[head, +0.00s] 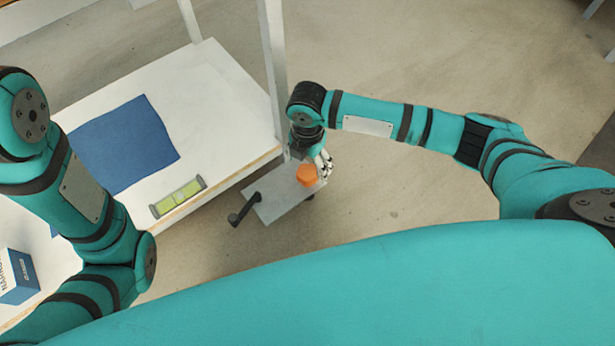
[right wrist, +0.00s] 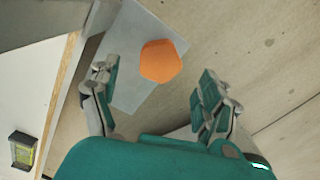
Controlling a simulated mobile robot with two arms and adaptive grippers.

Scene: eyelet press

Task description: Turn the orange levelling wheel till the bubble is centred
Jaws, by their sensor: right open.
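The orange levelling wheel (head: 307,175) sits on a grey plate (head: 283,197) at the table's edge. In the right wrist view the wheel (right wrist: 161,61) lies ahead of my right gripper, between the lines of its two fingers. My right gripper (head: 322,165) is open and close beside the wheel; the wrist view shows the open fingers (right wrist: 158,95) with nothing between them. The level with a yellow-green vial (head: 179,197) lies on the white table; its bubble is too small to judge. My left arm shows at the left, but its gripper is out of view.
A black crank handle (head: 243,209) sticks out from the plate's left end. A blue mat (head: 123,144) lies on the white table (head: 200,90). A white post (head: 274,70) rises near my right wrist. A blue and white box (head: 18,276) stands at lower left. Floor right of the plate is clear.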

